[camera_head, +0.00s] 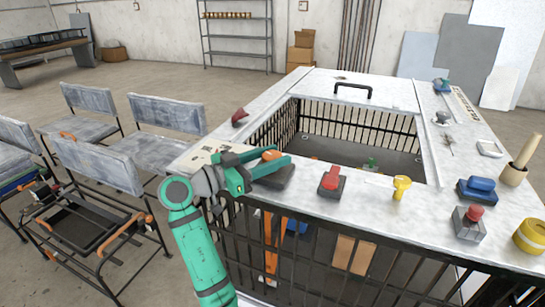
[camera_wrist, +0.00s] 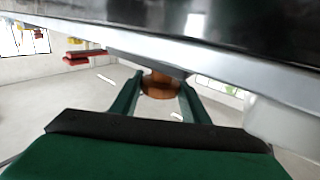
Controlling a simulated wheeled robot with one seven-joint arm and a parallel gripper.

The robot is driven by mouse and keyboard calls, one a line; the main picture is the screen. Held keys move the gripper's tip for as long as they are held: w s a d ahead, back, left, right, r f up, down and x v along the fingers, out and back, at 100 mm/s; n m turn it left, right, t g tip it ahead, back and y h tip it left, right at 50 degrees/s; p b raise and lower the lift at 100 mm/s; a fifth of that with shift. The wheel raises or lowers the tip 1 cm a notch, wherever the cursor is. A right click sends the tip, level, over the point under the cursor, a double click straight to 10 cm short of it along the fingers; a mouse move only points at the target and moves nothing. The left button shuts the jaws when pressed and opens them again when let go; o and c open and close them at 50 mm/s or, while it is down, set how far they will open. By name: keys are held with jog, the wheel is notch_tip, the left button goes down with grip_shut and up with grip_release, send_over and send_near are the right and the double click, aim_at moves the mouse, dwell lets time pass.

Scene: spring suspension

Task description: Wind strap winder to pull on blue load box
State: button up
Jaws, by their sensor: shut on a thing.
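My gripper (camera_head: 272,163), green, is at the front left of the pale bench top. Its fingers are closed around an orange knob (camera_head: 271,155) on a dark block, which looks like the strap winder (camera_head: 277,178). In the wrist view the two green fingers (camera_wrist: 158,92) stand on either side of the orange-brown round knob (camera_wrist: 158,80). Below the bench top, behind the bars, an orange strap-like piece (camera_head: 271,250) hangs down. A blue box (camera_head: 297,224) shows partly beside it, probably the load box. The bars and the bench edge hide much of it.
Along the front of the bench top (camera_head: 330,215) stand a red switch (camera_head: 332,180), a yellow funnel-shaped piece (camera_head: 401,186), a blue block (camera_head: 481,187) and a red button box (camera_head: 470,221). The bench's middle is an open barred well. Several chairs (camera_head: 95,163) stand at left.

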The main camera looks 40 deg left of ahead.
jog(key=shift+m+g+h, duration=0.8)
jog(key=shift+m+h, duration=0.3)
jog(key=shift+h, duration=0.4)
jog(key=o, duration=1.1)
jog(key=shift+c, duration=0.2)
jog(key=v, duration=1)
jog(key=shift+s+a+f, duration=0.1)
jog(key=shift+s+a, duration=0.1)
jog(key=shift+a, duration=0.1)
